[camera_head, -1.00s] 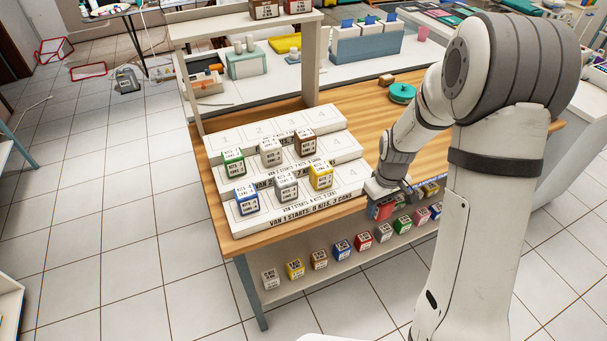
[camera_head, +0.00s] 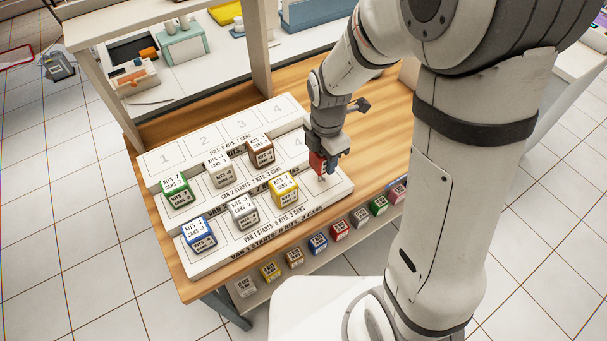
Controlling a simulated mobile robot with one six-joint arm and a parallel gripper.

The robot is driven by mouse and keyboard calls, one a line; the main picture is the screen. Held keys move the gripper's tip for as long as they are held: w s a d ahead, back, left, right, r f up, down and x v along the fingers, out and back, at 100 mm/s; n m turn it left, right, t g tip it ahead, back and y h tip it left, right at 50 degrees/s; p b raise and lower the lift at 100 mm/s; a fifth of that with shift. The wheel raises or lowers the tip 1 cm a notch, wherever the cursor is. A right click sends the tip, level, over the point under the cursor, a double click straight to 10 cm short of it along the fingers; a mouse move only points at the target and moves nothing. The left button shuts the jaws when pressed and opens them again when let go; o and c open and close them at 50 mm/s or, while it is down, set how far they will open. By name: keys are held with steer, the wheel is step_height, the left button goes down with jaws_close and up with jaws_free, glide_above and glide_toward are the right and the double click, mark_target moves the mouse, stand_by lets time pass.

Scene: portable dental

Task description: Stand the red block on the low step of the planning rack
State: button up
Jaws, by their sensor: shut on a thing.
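The white stepped planning rack (camera_head: 222,262) stands on the wooden table. My gripper (camera_head: 326,160) points down and is shut on the red block (camera_head: 318,163). It holds the block upright over the right end of the low step, right of the yellow block (camera_head: 284,190). I cannot tell whether the block's base touches the step. My fingers hide part of the block. The low step also bears a blue block (camera_head: 198,235) and a grey block (camera_head: 243,212). The middle step bears green (camera_head: 176,190), white (camera_head: 220,170) and brown (camera_head: 260,152) blocks, its place 4 bare.
The top step's numbered places are bare. Several coloured blocks stand on a lower shelf (camera_head: 340,241) along the table's front. A white upright post (camera_head: 257,50) rises behind the rack. The wooden table (camera_head: 378,125) is clear to the right of the rack.

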mark_target(321, 180)
steer(key=shift+s+a+f, duration=0.1)
steer(key=shift+f, duration=2.65)
steer(key=shift+f, duration=0.25)
steer(key=o, duration=1)
steer(key=shift+r, duration=0.1)
steer(key=shift+r, duration=0.1)
